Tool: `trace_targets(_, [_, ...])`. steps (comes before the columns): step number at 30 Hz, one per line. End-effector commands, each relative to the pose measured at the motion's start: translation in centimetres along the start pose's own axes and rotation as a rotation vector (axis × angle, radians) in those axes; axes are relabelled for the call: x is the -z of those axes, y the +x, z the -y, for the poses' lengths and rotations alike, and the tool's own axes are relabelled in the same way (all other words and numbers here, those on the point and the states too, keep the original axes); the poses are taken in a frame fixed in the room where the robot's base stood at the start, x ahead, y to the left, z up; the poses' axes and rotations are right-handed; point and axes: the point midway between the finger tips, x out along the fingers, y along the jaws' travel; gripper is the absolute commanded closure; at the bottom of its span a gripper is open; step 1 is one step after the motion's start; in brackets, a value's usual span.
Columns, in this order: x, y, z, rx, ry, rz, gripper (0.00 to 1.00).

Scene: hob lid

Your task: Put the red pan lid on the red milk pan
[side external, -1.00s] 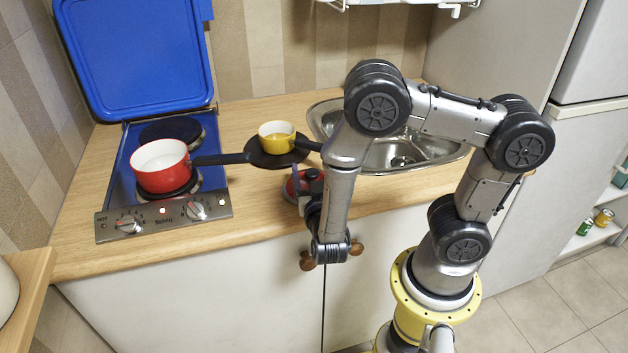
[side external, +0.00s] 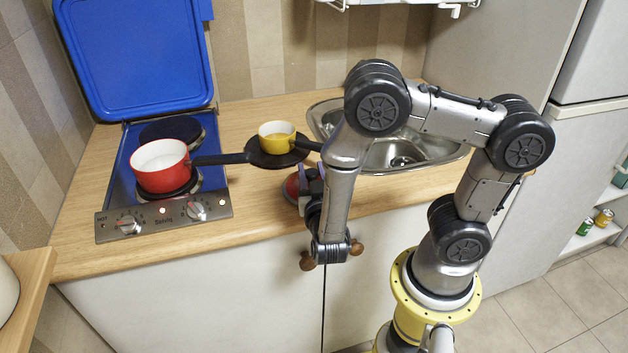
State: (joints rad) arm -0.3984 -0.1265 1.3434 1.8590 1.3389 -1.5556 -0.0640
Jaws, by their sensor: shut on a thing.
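The red milk pan (side external: 160,178) stands on the front burner of the blue hob. It is open at the top, white inside, and its dark handle points right. The red pan lid (side external: 291,187) is at the counter's front part, right of the hob, mostly hidden behind my gripper. My gripper (side external: 306,182) is at the lid and shut on it, with the fingertips partly hidden by the wrist. I cannot tell whether the lid touches the counter.
A small yellow pan (side external: 272,143) sits on a dark round plate or pan (side external: 262,160) between the hob and the sink (side external: 400,155). The raised blue hob lid (side external: 135,55) stands behind the burners. Bare counter (side external: 255,205) lies between hob and gripper.

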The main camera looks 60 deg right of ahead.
Motion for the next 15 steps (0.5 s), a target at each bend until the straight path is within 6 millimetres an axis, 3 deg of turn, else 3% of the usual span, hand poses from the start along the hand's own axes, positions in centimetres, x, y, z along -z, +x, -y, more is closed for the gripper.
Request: trace_targets(15, [1.6,0.0,0.0,0.000,0.003,-0.001,1.00])
